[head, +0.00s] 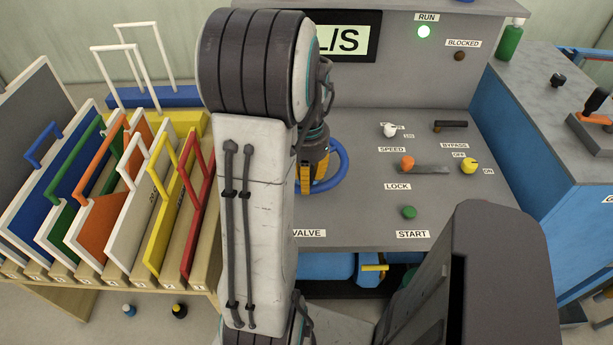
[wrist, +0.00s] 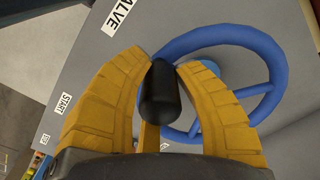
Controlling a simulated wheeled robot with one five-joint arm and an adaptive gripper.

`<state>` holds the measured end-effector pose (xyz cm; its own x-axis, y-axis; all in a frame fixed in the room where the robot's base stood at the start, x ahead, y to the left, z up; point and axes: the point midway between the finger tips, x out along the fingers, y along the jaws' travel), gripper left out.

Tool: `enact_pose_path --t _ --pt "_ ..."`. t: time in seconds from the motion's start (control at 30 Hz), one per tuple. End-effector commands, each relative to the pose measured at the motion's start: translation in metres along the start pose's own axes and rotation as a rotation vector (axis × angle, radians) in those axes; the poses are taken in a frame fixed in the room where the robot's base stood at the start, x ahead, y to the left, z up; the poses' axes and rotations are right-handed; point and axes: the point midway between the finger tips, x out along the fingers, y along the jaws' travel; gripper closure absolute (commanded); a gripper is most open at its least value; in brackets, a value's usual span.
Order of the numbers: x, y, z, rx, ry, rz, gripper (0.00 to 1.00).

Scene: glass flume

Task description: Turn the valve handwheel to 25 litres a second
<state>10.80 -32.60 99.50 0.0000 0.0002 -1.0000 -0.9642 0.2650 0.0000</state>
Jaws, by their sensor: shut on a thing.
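The blue valve handwheel (wrist: 279,75) lies on the grey console, and part of its rim shows in the head view (head: 338,165) beside my arm. A black knob (wrist: 159,90) stands at the wheel's rim. My gripper (wrist: 160,68) has its two yellow fingers shut on this knob, one on each side. In the head view my gripper (head: 313,176) is partly hidden by my arm. The display (head: 345,41) shows only "LIS" at its right end; my arm hides the rest, so the flow number cannot be read.
The console carries a white knob (head: 389,130), an orange lever knob (head: 407,162), a yellow knob (head: 469,166) and a green start button (head: 409,212). Coloured panels stand in a wooden rack (head: 130,287) at left.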

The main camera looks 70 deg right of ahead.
Motion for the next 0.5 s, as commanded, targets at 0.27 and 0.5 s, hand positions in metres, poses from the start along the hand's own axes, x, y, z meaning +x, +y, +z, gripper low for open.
enact_pose_path --t 0.27,0.5 --pt "0.0003 0.0 -0.0001 0.0 0.0 0.0 1.0" --pt "0.0009 -0.0017 0.0012 0.019 -0.001 0.0 1.0"
